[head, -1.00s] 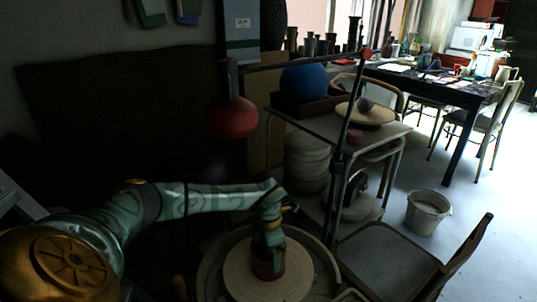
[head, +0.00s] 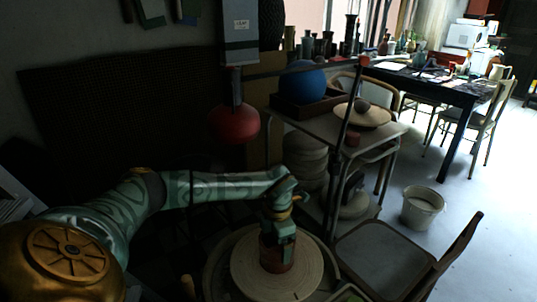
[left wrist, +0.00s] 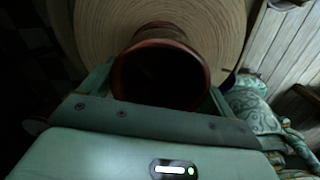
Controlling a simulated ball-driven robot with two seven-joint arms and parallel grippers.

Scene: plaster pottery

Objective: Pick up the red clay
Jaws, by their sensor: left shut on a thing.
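The red clay (head: 270,252) is a reddish-brown, hollow piece with a round open mouth. In the head view it is at the middle of the round pale wheel disc (head: 247,278). My left gripper (head: 279,250) reaches down from above and is shut on the red clay, with a finger showing on its right side. In the left wrist view the red clay (left wrist: 160,75) is between the fingers, its dark mouth facing the camera and the disc behind it. I cannot tell whether its base touches the disc. My right gripper is not in view.
A brown chair (head: 385,255) stands right of the wheel, with a white bucket (head: 421,207) behind it. A table (head: 345,128) behind holds a blue ball (head: 303,82). A red round object (head: 235,124) hangs on a bar. Open floor lies at right.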

